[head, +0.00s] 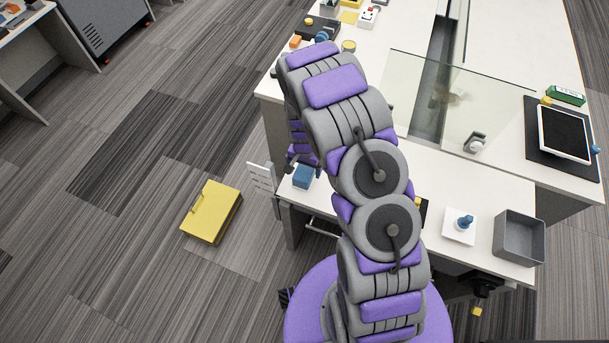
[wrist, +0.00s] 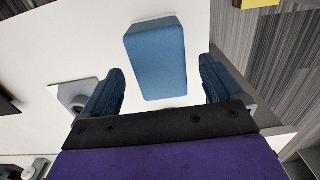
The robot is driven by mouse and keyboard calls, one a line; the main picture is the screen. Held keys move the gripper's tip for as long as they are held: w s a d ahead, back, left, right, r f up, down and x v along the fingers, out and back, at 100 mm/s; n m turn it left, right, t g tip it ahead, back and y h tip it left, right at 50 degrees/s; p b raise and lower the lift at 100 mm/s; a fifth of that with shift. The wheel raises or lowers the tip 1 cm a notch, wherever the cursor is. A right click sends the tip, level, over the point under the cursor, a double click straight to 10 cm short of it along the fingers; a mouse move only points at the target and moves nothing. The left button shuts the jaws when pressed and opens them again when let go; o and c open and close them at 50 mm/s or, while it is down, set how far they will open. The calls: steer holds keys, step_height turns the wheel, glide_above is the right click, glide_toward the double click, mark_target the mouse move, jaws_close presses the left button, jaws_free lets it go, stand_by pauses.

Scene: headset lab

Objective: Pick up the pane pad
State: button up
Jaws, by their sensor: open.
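A blue block, which looks like the pane pad (head: 303,177), sits on the white desk near its left edge in the head view. In the wrist view the pane pad (wrist: 155,55) is a plain rounded blue block lying between and beyond my finger tips. My gripper (wrist: 161,66) is open, with one dark blue finger on each side of the pad and a gap to both. In the head view my gripper (head: 302,157) is just above the pad, partly hidden by my arm.
The white desk (head: 495,187) holds a grey bin (head: 519,238), a white plate with a blue knob (head: 464,224), and a tablet (head: 563,134). A glass pane (head: 430,100) stands behind my arm. A yellow case (head: 211,211) lies on the floor at left.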

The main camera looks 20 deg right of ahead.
step_height(320, 180, down, 3)
steer(key=shift+r, duration=0.2)
steer(key=c, duration=1.1)
steer(key=shift+o, duration=0.2)
steer(key=shift+r, duration=0.1)
steer(key=shift+r, duration=0.4)
step_height(320, 180, up, 3)
steer(key=shift+w+r+p, duration=0.1)
steer(key=shift+p, duration=0.25)
steer(key=s+d+r+p, duration=0.1)
steer(key=s, duration=1.5)
